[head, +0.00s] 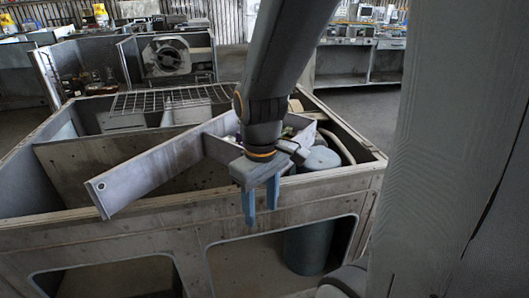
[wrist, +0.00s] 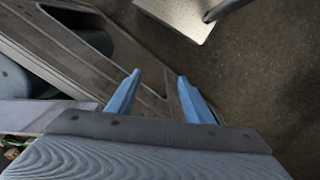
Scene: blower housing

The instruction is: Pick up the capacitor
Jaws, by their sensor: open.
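I cannot make out a capacitor for certain in either view. My gripper (head: 260,215) points down with its two blue fingers apart and nothing between them. In the head view it shows in front of the front wall of the blower housing (head: 130,237). In the wrist view the open fingers of my gripper (wrist: 158,76) show over the housing's edge frame (wrist: 95,60) and the floor. A grey-teal cylinder (head: 320,158) stands inside the housing, right of my gripper. My arm and gripper hide part of the housing's inside.
A slanted metal panel (head: 150,178) lies across the housing, left of my gripper. A wire rack (head: 172,98) and a blower unit (head: 168,57) are behind. A teal cylinder (head: 305,250) shows through the lower right opening. Bare floor (wrist: 255,85) lies beyond the frame.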

